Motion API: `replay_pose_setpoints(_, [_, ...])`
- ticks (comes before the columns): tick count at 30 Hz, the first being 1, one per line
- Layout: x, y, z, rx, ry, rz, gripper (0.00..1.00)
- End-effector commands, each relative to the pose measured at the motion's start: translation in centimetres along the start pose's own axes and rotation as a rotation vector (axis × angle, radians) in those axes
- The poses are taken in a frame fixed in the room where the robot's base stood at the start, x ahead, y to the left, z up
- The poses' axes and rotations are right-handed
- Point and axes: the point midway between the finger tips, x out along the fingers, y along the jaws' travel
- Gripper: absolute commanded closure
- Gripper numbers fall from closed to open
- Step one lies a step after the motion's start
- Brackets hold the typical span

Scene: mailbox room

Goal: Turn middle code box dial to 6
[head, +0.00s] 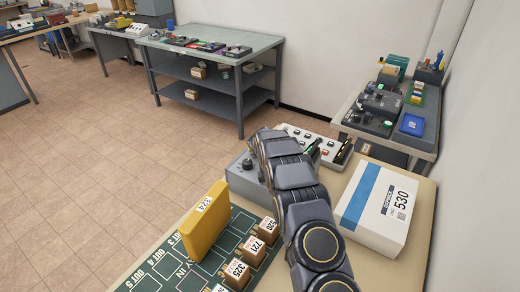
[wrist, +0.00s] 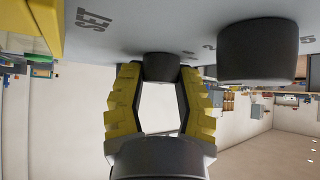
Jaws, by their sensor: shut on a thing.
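The grey code box (head: 243,180) stands on the bench in the head view, partly hidden behind my arm. In the wrist view its grey face (wrist: 130,25) fills the top, with a "SET" label and some numbers. My gripper (wrist: 160,74) has its yellow fingers on both sides of a dark round dial (wrist: 161,65) and is shut on it. A second dark dial (wrist: 257,52) sits to the right, apart from the fingers. The dial's pointer and its reading are hidden. I cannot tell from these frames which dial in the row is held.
On the bench, a yellow box (head: 205,222) and several small brown boxes (head: 237,272) stand on a green mat (head: 160,268). A white box (head: 380,205) marked 530 lies right of my arm. A panel with buttons (head: 305,140) is behind it.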

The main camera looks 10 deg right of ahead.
Motion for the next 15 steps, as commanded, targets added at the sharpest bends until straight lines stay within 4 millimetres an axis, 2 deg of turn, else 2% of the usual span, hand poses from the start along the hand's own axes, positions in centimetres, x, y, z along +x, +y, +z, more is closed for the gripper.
replay_pose_setpoints(3, [0.07,0.0,0.15,0.0,-0.003,0.0,1.0])
replay_pose_setpoints(4, [0.07,0.01,0.15,0.0,-0.003,0.0,0.55])
replay_pose_setpoints(5, [0.07,0.01,0.16,0.0,-0.003,0.001,0.42])
replay_pose_setpoints(6, [0.06,0.01,0.13,0.0,-0.002,0.001,0.36])
replay_pose_setpoints(15, [-0.02,0.01,0.05,0.0,-0.001,0.001,0.36])
